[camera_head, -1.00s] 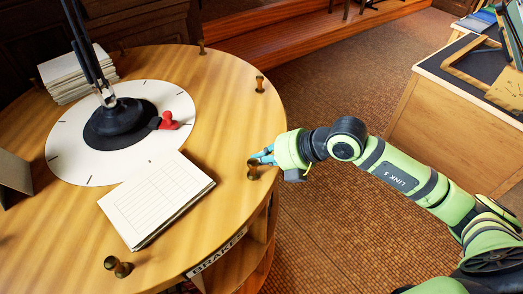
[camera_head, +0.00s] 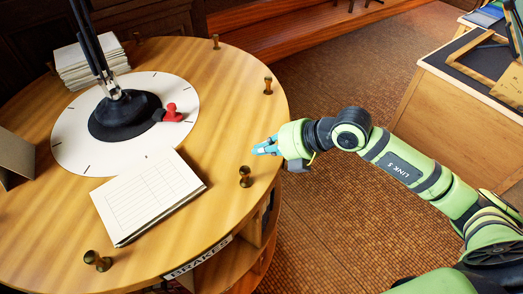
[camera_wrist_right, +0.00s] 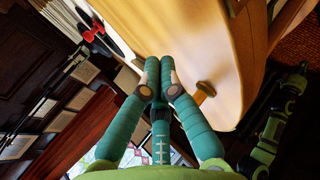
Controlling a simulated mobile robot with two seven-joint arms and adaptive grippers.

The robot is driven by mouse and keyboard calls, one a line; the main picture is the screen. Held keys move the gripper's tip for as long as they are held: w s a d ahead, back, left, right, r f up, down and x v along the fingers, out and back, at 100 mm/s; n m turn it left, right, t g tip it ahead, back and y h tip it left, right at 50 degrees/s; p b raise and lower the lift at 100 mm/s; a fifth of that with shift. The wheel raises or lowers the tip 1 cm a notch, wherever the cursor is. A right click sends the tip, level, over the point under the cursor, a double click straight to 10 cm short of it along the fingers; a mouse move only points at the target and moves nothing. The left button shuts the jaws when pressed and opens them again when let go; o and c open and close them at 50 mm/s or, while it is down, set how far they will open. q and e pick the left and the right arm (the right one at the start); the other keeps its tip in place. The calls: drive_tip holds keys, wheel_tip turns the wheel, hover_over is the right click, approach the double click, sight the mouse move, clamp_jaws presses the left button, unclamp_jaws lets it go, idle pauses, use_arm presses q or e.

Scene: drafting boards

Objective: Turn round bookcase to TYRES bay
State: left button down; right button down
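The round bookcase (camera_head: 225,215) has a wooden top with several turned pegs round its rim. The bay label that shows, BRAKES (camera_head: 198,258), faces front; no TYRES label is in view. My right gripper (camera_head: 262,148), with blue-green fingers, is at the right rim, beyond the near-right peg (camera_head: 245,177) and apart from it. The far-right peg (camera_head: 268,86) stands farther back. The right wrist view shows the fingers (camera_wrist_right: 160,66) with nothing held and a peg (camera_wrist_right: 206,88) outside them. My left gripper is out of view.
A white dial (camera_head: 68,150) lies on the top under a black lamp base (camera_head: 118,118) with a red piece (camera_head: 172,112). A ledger (camera_head: 148,197) and a card stack (camera_head: 90,62) lie there too. A drafting desk (camera_head: 440,115) stands right; tiled floor lies between.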

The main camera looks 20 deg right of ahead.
drive_tip(key=shift+w+d+r, duration=0.15)
drive_tip(key=shift+r, duration=0.1)
wheel_tip(320, 180, up, 8)
drive_tip(key=p, duration=0.6)
drive_tip(key=shift+f, duration=0.1)
